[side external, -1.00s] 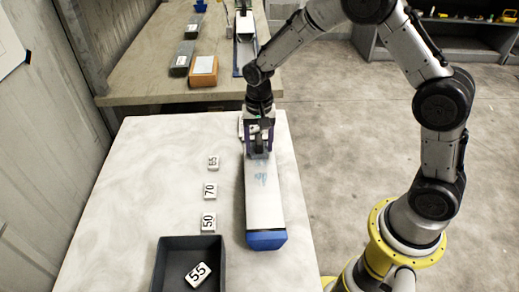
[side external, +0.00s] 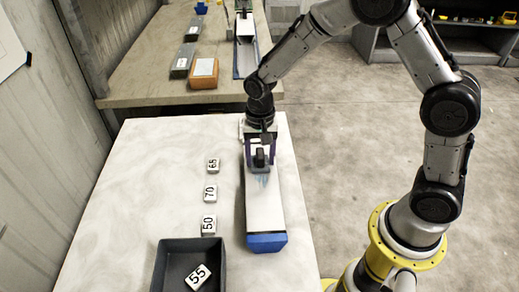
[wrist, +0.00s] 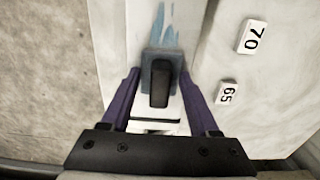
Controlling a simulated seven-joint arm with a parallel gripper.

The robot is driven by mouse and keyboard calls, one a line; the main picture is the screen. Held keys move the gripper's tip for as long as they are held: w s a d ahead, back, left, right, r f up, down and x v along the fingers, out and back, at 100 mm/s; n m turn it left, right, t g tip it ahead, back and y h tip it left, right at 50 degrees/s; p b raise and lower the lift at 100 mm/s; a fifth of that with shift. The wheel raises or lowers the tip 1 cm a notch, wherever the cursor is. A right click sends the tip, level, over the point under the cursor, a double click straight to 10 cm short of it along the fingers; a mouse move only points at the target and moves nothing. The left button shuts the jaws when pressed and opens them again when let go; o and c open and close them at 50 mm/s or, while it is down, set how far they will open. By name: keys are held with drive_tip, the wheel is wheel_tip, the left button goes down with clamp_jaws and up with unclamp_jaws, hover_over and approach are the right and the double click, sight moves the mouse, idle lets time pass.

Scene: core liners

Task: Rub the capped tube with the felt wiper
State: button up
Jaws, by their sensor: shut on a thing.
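The capped tube (side external: 264,208) is a long white tube lying along the table, with a blue cap (side external: 266,242) on its near end. Faint blue marks (side external: 263,181) show on its top just in front of my gripper, and blue streaks (wrist: 164,27) show in the wrist view. My gripper (side external: 260,155) has purple fingers shut on the felt wiper (side external: 259,158), above the far part of the tube. In the wrist view the wiper (wrist: 161,88) has a dark handle on a grey-blue pad, over the tube by the streaks. Contact of the pad underneath is hidden.
White number blocks 65 (side external: 213,165), 70 (side external: 210,193) and 50 (side external: 208,224) stand in a row left of the tube. A dark tray (side external: 163,270) at the front holds a 55 block (side external: 198,277). A second bench (side external: 140,85) with boxes stands behind.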

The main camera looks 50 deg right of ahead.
sight(262, 188)
drive_tip(key=shift+s+a, duration=2.75)
drive_tip(key=shift+w+d, duration=5.1)
drive_tip(key=shift+s+a, duration=5.05)
wheel_tip(262, 188, up, 8)
